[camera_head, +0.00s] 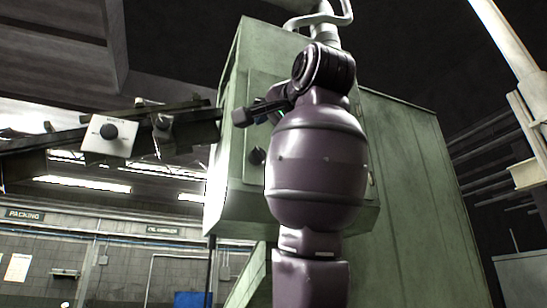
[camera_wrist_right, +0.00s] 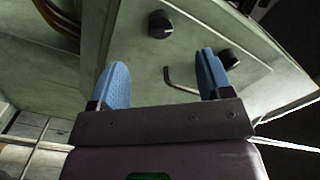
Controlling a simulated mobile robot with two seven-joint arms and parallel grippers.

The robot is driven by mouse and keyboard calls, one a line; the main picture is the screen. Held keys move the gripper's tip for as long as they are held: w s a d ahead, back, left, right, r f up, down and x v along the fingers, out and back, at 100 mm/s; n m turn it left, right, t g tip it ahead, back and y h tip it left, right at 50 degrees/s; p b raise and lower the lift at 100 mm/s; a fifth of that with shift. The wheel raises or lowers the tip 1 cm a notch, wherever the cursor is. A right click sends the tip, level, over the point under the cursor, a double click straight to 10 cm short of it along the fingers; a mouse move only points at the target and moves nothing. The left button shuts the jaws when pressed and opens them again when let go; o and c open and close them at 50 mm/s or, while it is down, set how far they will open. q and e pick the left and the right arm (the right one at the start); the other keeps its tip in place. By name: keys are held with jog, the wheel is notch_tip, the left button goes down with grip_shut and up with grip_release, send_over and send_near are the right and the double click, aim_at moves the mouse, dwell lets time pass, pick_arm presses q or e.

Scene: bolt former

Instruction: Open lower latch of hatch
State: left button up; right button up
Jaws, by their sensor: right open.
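The green hatch (camera_head: 235,150) is on the front of the green machine housing, partly covered by my right arm. A dark latch knob (camera_head: 257,156) shows low on it, just left of my arm. In the right wrist view, one black knob (camera_wrist_right: 160,24) lies beyond the gap between the fingers, and another black knob (camera_wrist_right: 228,58) is by the right fingertip. A bent metal handle (camera_wrist_right: 181,82) reaches from between the fingers toward the right finger. My right gripper (camera_wrist_right: 160,80) is open with blue finger pads, and nothing is clasped. My left gripper is out of view.
A white control box with a black knob (camera_head: 108,138) hangs on a dark beam at the left. A pale pipe (camera_head: 322,18) rises above the housing. The wide green side panel (camera_head: 415,190) stands right of my arm.

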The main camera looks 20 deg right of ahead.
aim_at(260, 152)
jog(key=w+n+p, duration=0.1)
jog(key=w+p, duration=0.1)
jog(key=w, duration=0.2)
jog(key=w+n+p, duration=0.1)
jog(key=w+p, duration=0.1)
jog(key=w, duration=0.3)
jog(key=shift+a+r+n, duration=0.2)
jog(key=shift+n, duration=0.1)
jog(key=shift+s+d+f+n, duration=0.1)
jog(key=shift+n, duration=0.5)
jog(key=n, duration=0.2)
jog(key=shift+s+n, duration=0.1)
jog(key=shift+n, duration=1.6)
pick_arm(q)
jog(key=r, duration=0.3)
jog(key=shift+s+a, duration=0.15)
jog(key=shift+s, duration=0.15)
pick_arm(e)
jog(key=shift+n, duration=0.5)
